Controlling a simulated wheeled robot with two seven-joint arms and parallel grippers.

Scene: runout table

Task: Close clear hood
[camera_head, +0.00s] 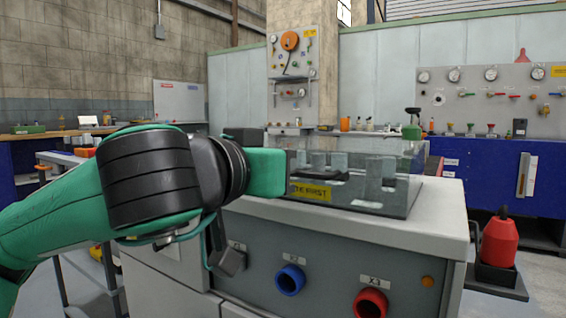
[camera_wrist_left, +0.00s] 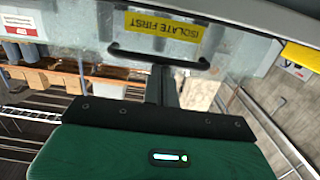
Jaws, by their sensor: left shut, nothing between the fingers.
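The clear hood (camera_head: 385,170) is a see-through box on the light top of the grey cabinet (camera_head: 420,225), with grey cylinders showing through it. Its front carries a yellow label (camera_head: 310,191), also in the left wrist view (camera_wrist_left: 163,26), where it appears upside down. A dark bar handle (camera_wrist_left: 130,52) runs beside the label in the left wrist view. My left gripper (camera_wrist_left: 162,75) is shut and empty, its fingertips at the handle; whether they touch it I cannot tell. In the head view its fingers are hidden behind my green hand. I cannot tell how far the hood is lowered.
The cabinet front has a blue socket (camera_head: 290,280) and a red socket (camera_head: 371,303). A red bottle-shaped object (camera_head: 499,242) stands in a dark holder at right. A panel of gauges (camera_head: 490,95) stands behind over blue cabinets. A workbench is at the far left.

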